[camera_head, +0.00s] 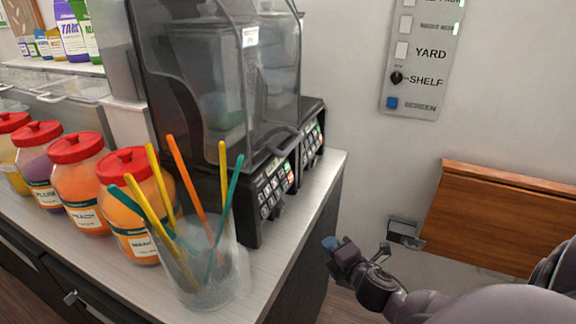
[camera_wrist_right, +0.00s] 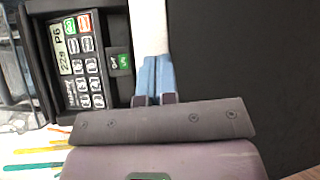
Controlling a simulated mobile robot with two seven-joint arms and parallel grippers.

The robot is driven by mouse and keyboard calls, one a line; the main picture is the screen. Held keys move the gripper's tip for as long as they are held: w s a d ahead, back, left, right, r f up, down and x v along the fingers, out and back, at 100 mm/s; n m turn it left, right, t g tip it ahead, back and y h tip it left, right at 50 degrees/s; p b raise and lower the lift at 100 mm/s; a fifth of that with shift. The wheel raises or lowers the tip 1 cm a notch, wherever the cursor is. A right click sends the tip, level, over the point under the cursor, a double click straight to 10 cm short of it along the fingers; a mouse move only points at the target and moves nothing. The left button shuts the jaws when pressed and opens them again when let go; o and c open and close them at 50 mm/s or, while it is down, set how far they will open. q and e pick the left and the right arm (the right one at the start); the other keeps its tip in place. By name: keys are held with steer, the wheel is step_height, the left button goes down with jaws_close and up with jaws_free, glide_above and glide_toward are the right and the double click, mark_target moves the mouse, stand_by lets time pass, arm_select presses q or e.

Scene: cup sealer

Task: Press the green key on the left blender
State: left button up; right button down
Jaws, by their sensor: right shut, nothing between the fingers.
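The left blender (camera_head: 190,80) is the nearer of two dark machines on the counter, with a clear hood. Its front keypad (camera_head: 273,194) faces right, towards the counter edge. In the right wrist view a keypad (camera_wrist_right: 82,60) fills the upper left, with a lit display, grey keys and small red and green keys at one end. A green switch (camera_wrist_right: 124,62) sits beside that keypad. My right gripper (camera_head: 332,243) is shut and empty, off the counter's right edge, lower than the keypad and apart from it. Its blue fingertips (camera_wrist_right: 154,78) show together in the wrist view. My left gripper is out of view.
A clear cup (camera_head: 205,275) of coloured straws stands in front of the left blender. Red-lidded jars (camera_head: 80,185) line the counter at left. The second blender's keypad (camera_head: 312,143) is just behind. A wooden panel (camera_head: 500,215) is on the wall at right.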

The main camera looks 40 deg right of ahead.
mark_target(287, 167)
steer(key=w+d+r+n+t, duration=0.2)
steer(key=w+d+r+n, duration=0.1)
steer(key=r+n, duration=0.5)
steer(key=w+d+r+n+t+y, duration=0.1)
steer(key=w+d+r+n+t, duration=0.1)
steer(key=r+n, duration=0.6)
step_height(287, 167, up, 2)
steer(key=shift+w+d+r+t+p, duration=0.1)
steer(key=shift+w+d+t+p, duration=0.3)
steer(key=shift+w, duration=0.65)
steer(key=shift+w, duration=0.1)
steer(key=w+a+f, duration=0.3)
steer(key=w+a, duration=0.1)
steer(key=w, duration=0.3)
steer(key=shift+w+b, duration=0.15)
steer(key=shift+b, duration=0.3)
steer(key=shift+w+a, duration=0.1)
steer(key=shift+w, duration=0.25)
